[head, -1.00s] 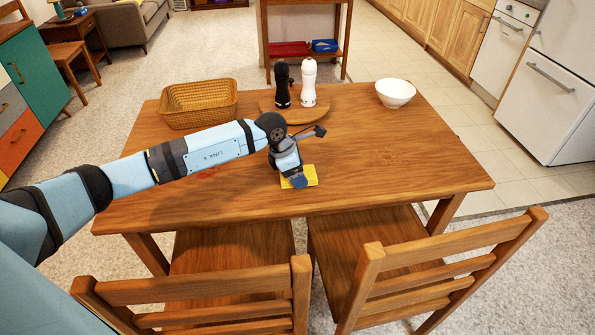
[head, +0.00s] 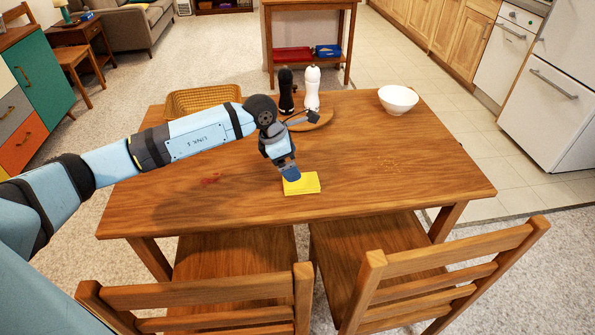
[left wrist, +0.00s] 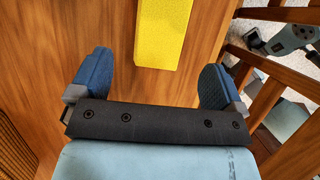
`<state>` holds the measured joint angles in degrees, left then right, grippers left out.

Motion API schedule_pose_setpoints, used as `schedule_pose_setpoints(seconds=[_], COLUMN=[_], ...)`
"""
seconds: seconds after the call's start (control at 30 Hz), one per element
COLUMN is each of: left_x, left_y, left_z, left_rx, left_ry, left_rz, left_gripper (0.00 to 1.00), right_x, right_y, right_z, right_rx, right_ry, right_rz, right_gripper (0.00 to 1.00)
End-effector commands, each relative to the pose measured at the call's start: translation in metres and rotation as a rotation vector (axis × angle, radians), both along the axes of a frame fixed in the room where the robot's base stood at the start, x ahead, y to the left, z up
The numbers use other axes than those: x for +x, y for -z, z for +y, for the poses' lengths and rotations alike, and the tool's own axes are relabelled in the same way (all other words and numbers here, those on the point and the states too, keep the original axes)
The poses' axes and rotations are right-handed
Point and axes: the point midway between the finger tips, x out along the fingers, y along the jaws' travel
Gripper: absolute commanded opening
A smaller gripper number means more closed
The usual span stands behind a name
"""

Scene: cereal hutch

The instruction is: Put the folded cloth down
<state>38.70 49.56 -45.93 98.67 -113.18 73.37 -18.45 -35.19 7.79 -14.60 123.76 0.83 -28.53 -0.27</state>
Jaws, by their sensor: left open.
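The folded yellow cloth (head: 302,184) lies flat on the wooden table, near its front edge. It also shows at the top of the left wrist view (left wrist: 160,32), ahead of the fingers. My left gripper (head: 291,175) is just above and behind the cloth in the head view. In the left wrist view its two blue fingers (left wrist: 155,82) are spread wide with nothing between them, and the cloth is clear of both.
A wicker basket (head: 180,103) stands at the table's back left, partly hidden by my arm. Black (head: 286,92) and white (head: 312,90) mills stand on a round board (head: 318,121). A white bowl (head: 398,99) is at the back right. A red stain (head: 210,180) marks the table. Two chairs stand in front.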

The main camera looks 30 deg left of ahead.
Motion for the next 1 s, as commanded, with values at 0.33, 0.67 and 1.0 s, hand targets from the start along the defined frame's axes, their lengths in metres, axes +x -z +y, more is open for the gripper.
schedule_pose_setpoints(seconds=[0.33, 0.67, 1.0], left_x=[-0.01, -0.011, -0.011], left_y=[-0.042, -0.044, -0.055], left_z=[0.014, 0.014, 0.014], left_rx=[-0.001, -0.002, -0.001], left_ry=[0.0, -0.001, -0.001], left_rz=[-0.001, 0.0, 0.0], left_gripper=[0.95, 0.95, 0.95], right_x=[-0.001, -0.001, -0.001], right_y=[0.004, 0.004, -0.01], right_z=[-0.001, -0.001, -0.001], right_rx=[-0.008, -0.008, -0.005], right_ry=[0.001, 0.003, 0.003], right_rz=[0.012, 0.013, 0.008], right_gripper=[0.43, 0.43, 0.43])
